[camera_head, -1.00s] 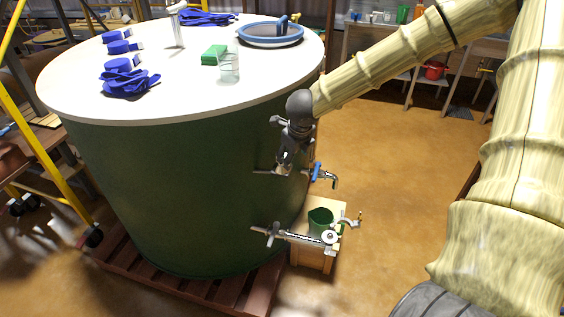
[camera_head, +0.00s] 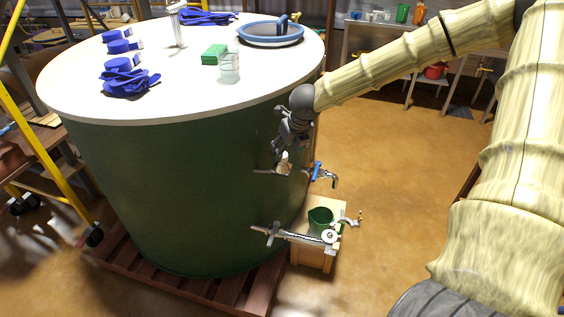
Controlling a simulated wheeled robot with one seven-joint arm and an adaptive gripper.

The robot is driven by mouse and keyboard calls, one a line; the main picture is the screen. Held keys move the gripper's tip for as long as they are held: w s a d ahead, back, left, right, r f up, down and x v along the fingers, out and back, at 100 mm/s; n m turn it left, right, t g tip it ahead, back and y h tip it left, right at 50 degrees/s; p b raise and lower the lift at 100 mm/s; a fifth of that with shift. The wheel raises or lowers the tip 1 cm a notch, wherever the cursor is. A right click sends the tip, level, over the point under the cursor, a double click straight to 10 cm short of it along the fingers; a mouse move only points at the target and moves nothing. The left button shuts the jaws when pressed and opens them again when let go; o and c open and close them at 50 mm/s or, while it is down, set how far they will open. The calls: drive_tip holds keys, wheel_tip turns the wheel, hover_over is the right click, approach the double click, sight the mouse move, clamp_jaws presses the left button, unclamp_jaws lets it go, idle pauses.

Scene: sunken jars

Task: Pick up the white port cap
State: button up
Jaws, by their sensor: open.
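A small whitish piece (camera_head: 285,161), which looks like the white port cap, is at the short side fitting high on the green tank's wall. It is too small to tell exactly how it sits there. My gripper (camera_head: 279,149) is open just above it and slightly to the left, pointing down beside the tank wall. I see no clear contact between the fingers and the whitish piece. The individual fingertips are hard to make out.
A blue-handled tap (camera_head: 319,173) sticks out right of the fitting. Below are a lower metal valve assembly (camera_head: 300,238) and a green pot (camera_head: 320,219) on a wooden stand. Floor to the right is clear.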

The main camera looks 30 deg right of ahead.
sight(284, 167)
drive_tip(key=shift+w+a+f+p, duration=0.1)
drive_tip(key=shift+w+f+p, duration=0.15)
drive_tip(key=shift+w+f, duration=0.4)
drive_tip(key=shift+w+a+f+p, duration=0.15)
drive_tip(key=shift+w+f, duration=0.25)
drive_tip(key=shift+f, duration=0.4)
drive_tip(key=shift+x, duration=1.15)
drive_tip(key=shift+s, duration=0.1)
drive_tip(key=c, duration=1.2)
